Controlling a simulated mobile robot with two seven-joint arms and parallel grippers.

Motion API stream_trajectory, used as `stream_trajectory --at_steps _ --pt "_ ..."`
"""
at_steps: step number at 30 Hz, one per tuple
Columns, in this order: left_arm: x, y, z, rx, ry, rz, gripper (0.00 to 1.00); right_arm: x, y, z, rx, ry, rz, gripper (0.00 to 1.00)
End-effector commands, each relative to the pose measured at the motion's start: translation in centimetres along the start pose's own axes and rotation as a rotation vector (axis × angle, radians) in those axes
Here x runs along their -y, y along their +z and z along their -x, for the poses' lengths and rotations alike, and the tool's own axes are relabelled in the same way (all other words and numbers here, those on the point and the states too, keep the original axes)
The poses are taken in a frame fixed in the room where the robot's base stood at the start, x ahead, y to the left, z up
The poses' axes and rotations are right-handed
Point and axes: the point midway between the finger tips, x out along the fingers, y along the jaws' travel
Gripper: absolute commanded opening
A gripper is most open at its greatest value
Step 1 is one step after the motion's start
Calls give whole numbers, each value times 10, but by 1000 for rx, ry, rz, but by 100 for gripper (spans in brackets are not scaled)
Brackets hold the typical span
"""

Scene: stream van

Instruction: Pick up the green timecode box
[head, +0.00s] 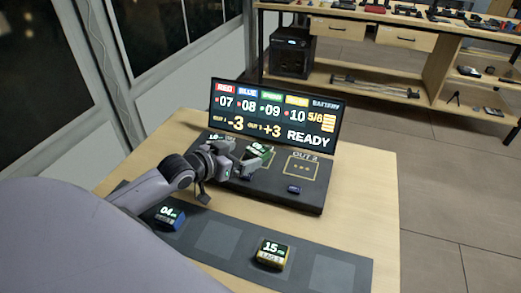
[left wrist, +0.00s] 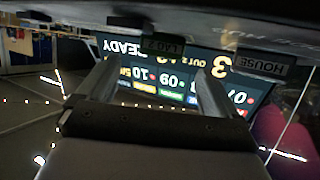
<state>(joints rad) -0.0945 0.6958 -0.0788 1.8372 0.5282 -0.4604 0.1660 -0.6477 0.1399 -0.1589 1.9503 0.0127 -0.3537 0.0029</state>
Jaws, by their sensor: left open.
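The green timecode box (head: 261,149) sits on the dark console (head: 262,196), below the display, partly hidden by my left gripper. My left gripper (head: 246,166) is open and right at the near side of this box. In the left wrist view, which is upside down, its two fingers stand apart (left wrist: 155,80). A dark green box face marked LAG 2 (left wrist: 163,45) shows between and past them. I cannot tell whether a finger touches it. My right gripper is not in view.
A lit display (head: 275,113) stands at the console's back. A box marked HOUSE (left wrist: 258,63) is beside the green one. On the near dark mat (head: 215,240) are a blue box (head: 169,217) and a yellow box (head: 271,253). A small blue item (head: 294,189) lies on the console.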

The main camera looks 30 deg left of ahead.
Motion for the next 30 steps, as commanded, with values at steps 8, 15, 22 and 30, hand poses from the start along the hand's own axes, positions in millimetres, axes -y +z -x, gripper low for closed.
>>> stream_trajectory --at_steps 8,15,22,30 --pt "0 -3 -22 -2 0 1 94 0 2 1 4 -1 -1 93" --pt "1 -3 -50 -1 0 2 94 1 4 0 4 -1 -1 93" --pt "1 -3 -59 -1 1 -2 94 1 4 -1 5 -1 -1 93" --pt "1 -3 -59 0 1 -1 61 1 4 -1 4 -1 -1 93"
